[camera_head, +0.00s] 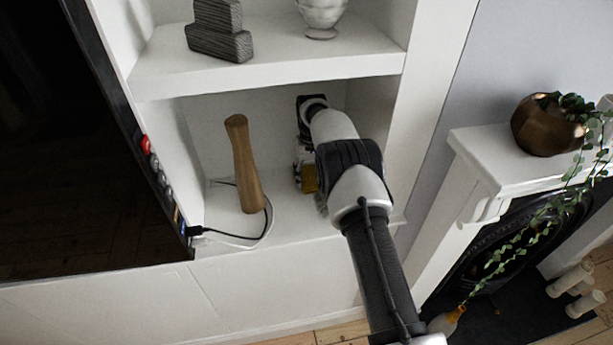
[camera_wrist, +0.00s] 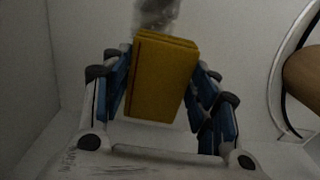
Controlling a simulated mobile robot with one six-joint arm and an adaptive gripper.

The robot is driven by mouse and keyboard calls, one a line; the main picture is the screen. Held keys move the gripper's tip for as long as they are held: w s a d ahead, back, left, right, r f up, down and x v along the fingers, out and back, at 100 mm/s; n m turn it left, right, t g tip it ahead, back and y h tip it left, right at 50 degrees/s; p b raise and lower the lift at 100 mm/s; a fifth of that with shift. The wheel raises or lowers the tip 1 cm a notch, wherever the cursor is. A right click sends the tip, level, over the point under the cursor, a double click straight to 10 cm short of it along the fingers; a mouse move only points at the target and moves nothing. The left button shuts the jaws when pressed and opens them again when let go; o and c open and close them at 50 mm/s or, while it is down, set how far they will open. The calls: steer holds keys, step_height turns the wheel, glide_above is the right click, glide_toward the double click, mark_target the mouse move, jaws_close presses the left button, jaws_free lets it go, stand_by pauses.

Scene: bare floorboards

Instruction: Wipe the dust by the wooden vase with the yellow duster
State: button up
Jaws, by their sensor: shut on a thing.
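The wooden vase (camera_head: 245,165) stands upright on the lower white shelf in the head view. Part of it also shows at the right edge of the wrist view (camera_wrist: 302,75). My gripper (camera_wrist: 162,88) is inside the shelf compartment, to the right of the vase. It is shut on the yellow duster (camera_wrist: 160,80), a block-like pad between the blue-lined fingers. A bit of the duster (camera_head: 309,178) shows beside my arm in the head view. A grey patch of dust (camera_wrist: 157,12) shows just beyond the duster. In the head view my arm hides much of that area.
A black cable and a white cable (camera_head: 262,238) lie around the vase's foot. The upper shelf (camera_head: 275,65) holds a grey stacked ornament (camera_head: 220,32) and a white bowl (camera_head: 322,14). A dark screen (camera_head: 75,150) is at left. A mantel with a copper plant pot (camera_head: 545,125) is at right.

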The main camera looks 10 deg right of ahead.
mark_target(313, 186)
steer(key=shift+s+a+f+p, duration=0.15)
steer(key=shift+s+p, duration=0.1)
steer(key=shift+s, duration=1.7)
steer(key=shift+s+d+f+p, duration=0.1)
steer(key=shift+s+p, duration=0.1)
steer(key=shift+s, duration=1.75)
steer(key=shift+s+r+p, duration=0.15)
steer(key=shift+s+p, duration=0.15)
steer(key=shift+s, duration=3.45)
steer(key=shift+w+f, duration=0.15)
steer(key=shift+w, duration=0.8)
steer(key=shift+w+f, duration=0.1)
steer(key=shift+w, duration=0.85)
steer(key=shift+c, duration=0.2)
steer(key=shift+w+r+b, duration=0.15)
steer(key=shift+w+b, duration=0.15)
steer(key=shift+w, duration=1.7)
steer(key=shift+w+r+b, duration=0.1)
steer(key=shift+w+b, duration=0.15)
steer(key=shift+w, duration=1.75)
steer(key=shift+c, duration=0.2)
steer(key=shift+w+f+b, duration=0.15)
steer(key=shift+w+b, duration=0.25)
steer(key=shift+w, duration=1.35)
steer(key=shift+r+p, duration=1.85)
steer(key=shift+r, duration=1.25)
